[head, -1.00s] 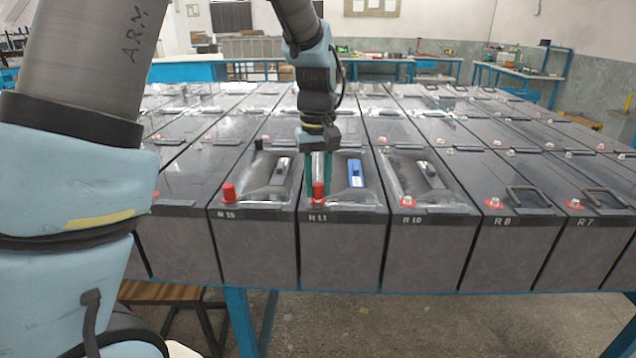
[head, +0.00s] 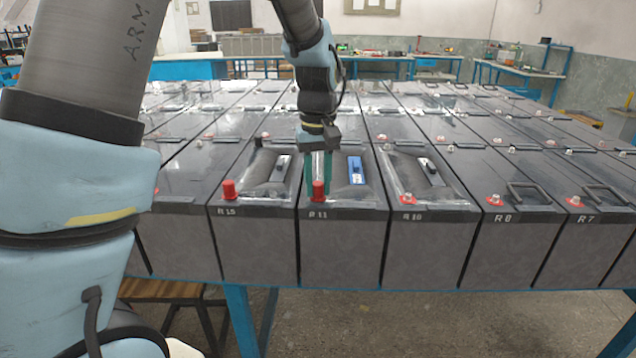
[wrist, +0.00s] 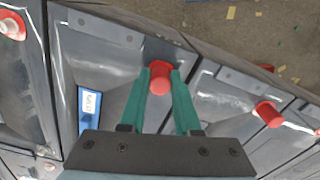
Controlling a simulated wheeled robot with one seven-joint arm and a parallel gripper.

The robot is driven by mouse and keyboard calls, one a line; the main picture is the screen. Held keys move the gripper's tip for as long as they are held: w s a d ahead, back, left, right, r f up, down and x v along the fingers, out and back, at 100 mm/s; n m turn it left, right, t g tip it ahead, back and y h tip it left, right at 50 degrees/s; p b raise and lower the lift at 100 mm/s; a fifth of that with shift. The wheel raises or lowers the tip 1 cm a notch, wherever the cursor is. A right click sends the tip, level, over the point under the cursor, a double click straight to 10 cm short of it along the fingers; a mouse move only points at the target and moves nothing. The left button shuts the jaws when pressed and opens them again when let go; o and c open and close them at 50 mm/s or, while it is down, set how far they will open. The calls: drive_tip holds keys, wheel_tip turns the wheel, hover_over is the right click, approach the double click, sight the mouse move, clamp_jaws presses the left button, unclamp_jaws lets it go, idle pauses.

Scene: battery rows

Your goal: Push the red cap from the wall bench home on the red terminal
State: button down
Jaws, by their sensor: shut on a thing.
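A red cap (head: 318,190) stands on the red terminal at the front left corner of the battery marked R 11 (head: 345,212). My gripper (head: 319,183) points down at it from above, its green fingers shut on the cap. In the wrist view the cap (wrist: 159,80) is between the two fingertips, with a wider red base (wrist: 156,65) showing beyond it. The cap hides the terminal's post, so I cannot tell how deep it sits.
Battery R 15 (head: 255,225), on the left, has a red cap (head: 229,189) on its front corner. Battery R 10 (head: 430,225), on the right, shows a bare terminal with a red base (head: 408,199). A blue-labelled part (head: 356,171) lies on top of R 11.

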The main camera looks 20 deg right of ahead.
drive_tip(key=shift+f, duration=0.15)
drive_tip(key=shift+c, duration=0.3)
unclamp_jaws()
idle(0.6)
drive_tip(key=shift+r+p, duration=3)
drive_tip(key=shift+r, duration=0.55)
